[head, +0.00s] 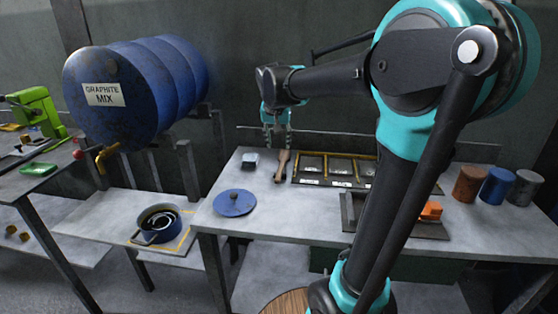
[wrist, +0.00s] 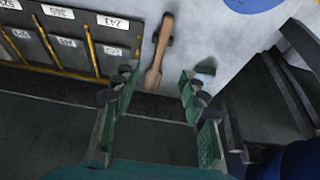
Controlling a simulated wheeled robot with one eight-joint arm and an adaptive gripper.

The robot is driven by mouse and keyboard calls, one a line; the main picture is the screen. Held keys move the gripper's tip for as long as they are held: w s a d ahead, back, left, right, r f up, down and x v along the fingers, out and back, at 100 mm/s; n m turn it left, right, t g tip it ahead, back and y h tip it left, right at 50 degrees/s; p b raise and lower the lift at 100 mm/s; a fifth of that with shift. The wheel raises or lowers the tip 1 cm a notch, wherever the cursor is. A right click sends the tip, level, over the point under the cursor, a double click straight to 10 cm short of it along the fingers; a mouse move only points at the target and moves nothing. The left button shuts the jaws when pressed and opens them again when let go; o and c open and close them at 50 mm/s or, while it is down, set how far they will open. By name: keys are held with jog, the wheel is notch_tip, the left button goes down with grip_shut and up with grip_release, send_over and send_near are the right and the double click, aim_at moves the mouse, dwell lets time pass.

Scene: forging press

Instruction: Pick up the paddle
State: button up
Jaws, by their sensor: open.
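The wooden paddle (head: 281,166) lies on the grey table, just left of a divided tray. In the wrist view the paddle (wrist: 158,52) runs upward from between my fingertips, with its broader end nearest them. My gripper (head: 276,143) hangs pointing down over the table at the paddle's far end. In the wrist view its two fingers (wrist: 157,86) are spread apart, one on each side of the paddle's line, with nothing held between them. The exact height of the fingers above the paddle is hard to tell.
The labelled divided tray (head: 340,168) is right of the paddle, and a small pale block (head: 249,162) is left. A blue lid (head: 234,203) lies nearer the front. Several cans (head: 497,186) stand far right.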

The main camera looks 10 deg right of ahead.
jog(key=w, duration=0.2)
send_near(280, 169)
jog(key=x, duration=0.2)
jog(key=shift+w+f, duration=0.1)
jog(key=shift+f, duration=0.3)
jog(key=shift+x, duration=2.95)
jog(key=shift+w+d+r, duration=0.1)
jog(key=shift+w+d, duration=0.05)
jog(key=shift+c, duration=0.5)
grip_shut()
